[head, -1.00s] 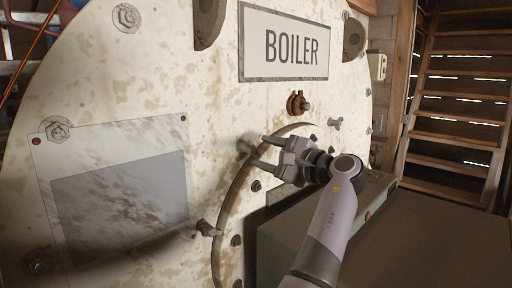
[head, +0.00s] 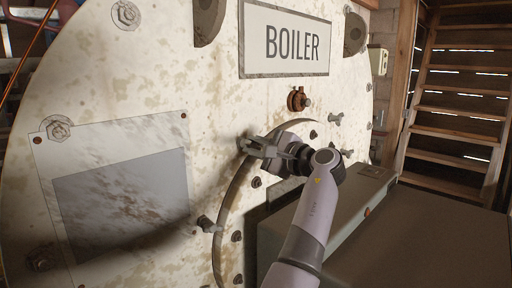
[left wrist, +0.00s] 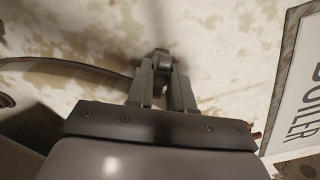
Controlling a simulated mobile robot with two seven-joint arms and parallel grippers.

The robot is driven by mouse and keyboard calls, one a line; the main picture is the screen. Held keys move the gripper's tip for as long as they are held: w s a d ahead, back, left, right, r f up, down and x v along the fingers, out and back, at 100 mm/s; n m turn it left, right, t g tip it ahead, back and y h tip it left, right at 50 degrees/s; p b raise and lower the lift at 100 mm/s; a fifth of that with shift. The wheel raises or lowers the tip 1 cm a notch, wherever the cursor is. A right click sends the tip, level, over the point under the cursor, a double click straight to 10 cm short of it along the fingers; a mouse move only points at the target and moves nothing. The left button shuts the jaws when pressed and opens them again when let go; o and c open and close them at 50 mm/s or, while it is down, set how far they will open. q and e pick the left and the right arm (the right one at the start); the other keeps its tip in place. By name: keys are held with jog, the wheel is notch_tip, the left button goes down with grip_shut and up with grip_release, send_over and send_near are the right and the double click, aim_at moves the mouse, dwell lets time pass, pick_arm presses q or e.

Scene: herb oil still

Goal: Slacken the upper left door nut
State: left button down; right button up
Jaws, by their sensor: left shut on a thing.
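The boiler's round door (head: 232,190) sits low on the mottled cream boiler front, its curved edge partly hidden by my arm. My left gripper (head: 253,147) is at the door's upper left edge, its fingers shut on the upper left door nut. In the left wrist view the dark nut (left wrist: 161,58) shows between the tips of my left gripper (left wrist: 161,72), against the boiler face. In the head view the fingers mostly hide the nut. Another door nut (head: 335,119) is at the upper right, and one (head: 207,225) at the lower left. My right gripper is not in view.
A BOILER sign (head: 285,42) and a rusty fitting (head: 298,100) are above the door. A pale plate (head: 115,180) is at the left. A large grey-green box (head: 420,235) stands below at right, before wooden stairs (head: 460,115).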

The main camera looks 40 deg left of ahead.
pick_arm(q)
jog(key=n+b, duration=0.3)
jog(key=n, duration=0.2)
jog(key=shift+n, duration=0.4)
jog(key=n+b, duration=0.3)
jog(key=n, duration=0.2)
jog(key=shift+f, duration=0.1)
jog(key=n+b, duration=0.2)
jog(key=n, duration=0.3)
jog(key=shift+n+b, duration=0.55)
jog(key=shift+n, duration=0.55)
jog(key=c, duration=1.9)
grip_release()
jog(key=shift+o, duration=0.3)
jog(key=shift+n, duration=0.3)
